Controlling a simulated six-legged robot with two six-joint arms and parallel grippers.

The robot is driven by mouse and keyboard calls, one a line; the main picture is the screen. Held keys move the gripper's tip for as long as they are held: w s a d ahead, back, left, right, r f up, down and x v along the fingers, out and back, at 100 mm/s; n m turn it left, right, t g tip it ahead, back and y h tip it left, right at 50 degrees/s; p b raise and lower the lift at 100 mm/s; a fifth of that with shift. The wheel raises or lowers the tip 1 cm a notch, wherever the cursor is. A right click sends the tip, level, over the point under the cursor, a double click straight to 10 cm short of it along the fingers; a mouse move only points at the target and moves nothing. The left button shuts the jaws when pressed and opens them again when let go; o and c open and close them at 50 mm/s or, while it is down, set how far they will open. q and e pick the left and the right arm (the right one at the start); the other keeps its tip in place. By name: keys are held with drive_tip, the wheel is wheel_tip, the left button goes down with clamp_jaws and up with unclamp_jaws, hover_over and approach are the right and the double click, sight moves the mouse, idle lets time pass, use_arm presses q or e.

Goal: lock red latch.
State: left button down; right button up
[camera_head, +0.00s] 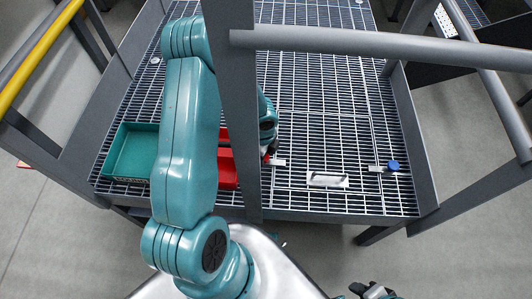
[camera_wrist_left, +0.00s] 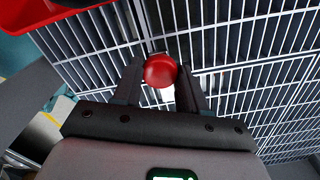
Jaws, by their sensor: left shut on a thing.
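The red latch's round knob (camera_wrist_left: 160,70) sits between the two dark fingers of my left gripper (camera_wrist_left: 162,88) in the wrist view, and the fingers are shut on it. In the head view the red latch's metal plate (camera_head: 277,162) shows on the grating just right of the post, and the post and my arm hide most of the left gripper. My right gripper (camera_head: 373,290) is partly in view at the bottom edge, away from the latch; its finger state is unclear.
A blue latch (camera_head: 392,165) and a silver handle plate (camera_head: 328,180) lie on the grating (camera_head: 330,110) to the right. A green tray (camera_head: 133,152) and a red bin (camera_head: 227,172) stand left. A grey post (camera_head: 238,100) and rail (camera_head: 380,44) cross close in front.

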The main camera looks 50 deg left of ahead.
idle(0.3)
use_arm(q)
drive_tip(key=c, duration=0.6)
unclamp_jaws()
wheel_tip(320, 180, up, 16)
drive_tip(key=p, duration=0.6)
drive_tip(key=shift+r, duration=0.25)
